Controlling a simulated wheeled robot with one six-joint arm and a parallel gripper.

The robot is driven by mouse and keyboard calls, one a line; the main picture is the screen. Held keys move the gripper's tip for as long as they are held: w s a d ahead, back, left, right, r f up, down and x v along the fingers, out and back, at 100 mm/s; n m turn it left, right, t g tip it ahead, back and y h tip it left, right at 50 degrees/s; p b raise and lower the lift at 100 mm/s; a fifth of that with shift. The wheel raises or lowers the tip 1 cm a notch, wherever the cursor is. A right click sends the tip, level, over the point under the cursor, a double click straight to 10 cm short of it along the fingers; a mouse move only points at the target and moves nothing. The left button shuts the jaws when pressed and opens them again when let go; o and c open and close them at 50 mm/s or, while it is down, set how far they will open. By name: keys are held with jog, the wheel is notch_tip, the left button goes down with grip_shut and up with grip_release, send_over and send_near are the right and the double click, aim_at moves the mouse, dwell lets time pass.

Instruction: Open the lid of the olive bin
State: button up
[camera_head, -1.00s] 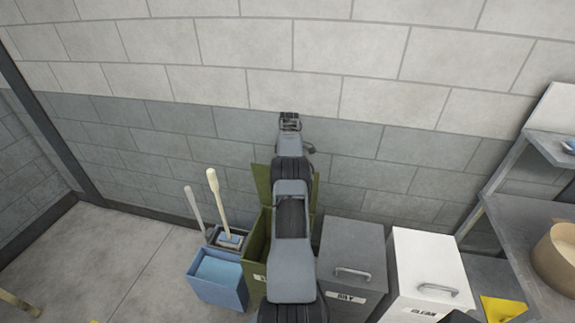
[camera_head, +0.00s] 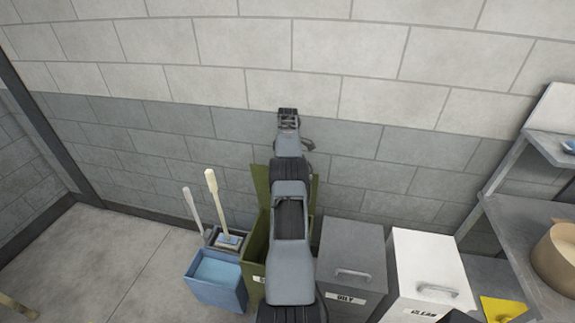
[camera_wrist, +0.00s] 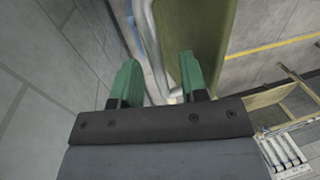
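The olive bin (camera_head: 254,247) stands against the wall, left of the grey bin, partly hidden by my arm. Its lid (camera_head: 261,184) is raised upright near the wall, and the bin's opening shows at its left side. My gripper (camera_head: 288,112) is above the lid's upper edge, in front of the wall. In the wrist view, the green fingers of my gripper (camera_wrist: 158,60) are apart with nothing visibly held between them. An olive panel (camera_wrist: 197,35), likely the lid, is just beyond the fingers, with a pale grey curved bar (camera_wrist: 150,40) beside it; contact is unclear.
A grey bin (camera_head: 350,245) and a white bin (camera_head: 425,255) stand to the right, both closed. A blue bucket (camera_head: 216,280) with long pale handles beside it is on the left. Shelving (camera_head: 500,185) is at the far right.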

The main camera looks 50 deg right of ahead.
jog(key=s+a+r+b, duration=0.1)
jog(key=r, duration=0.1)
jog(key=s+a+r+b, duration=0.1)
jog(key=r+b, duration=0.1)
jog(key=s+a+r+b, duration=0.1)
jog(key=a+r, duration=0.1)
jog(key=shift+s+a+r, duration=0.1)
jog(key=shift+s+r, duration=0.3)
jog(key=s+a+r+b, duration=0.3)
jog(key=s+a+r, duration=0.1)
jog(key=s+a, duration=0.1)
jog(key=shift+s+a+b, duration=0.35)
jog(key=shift+a, duration=0.25)
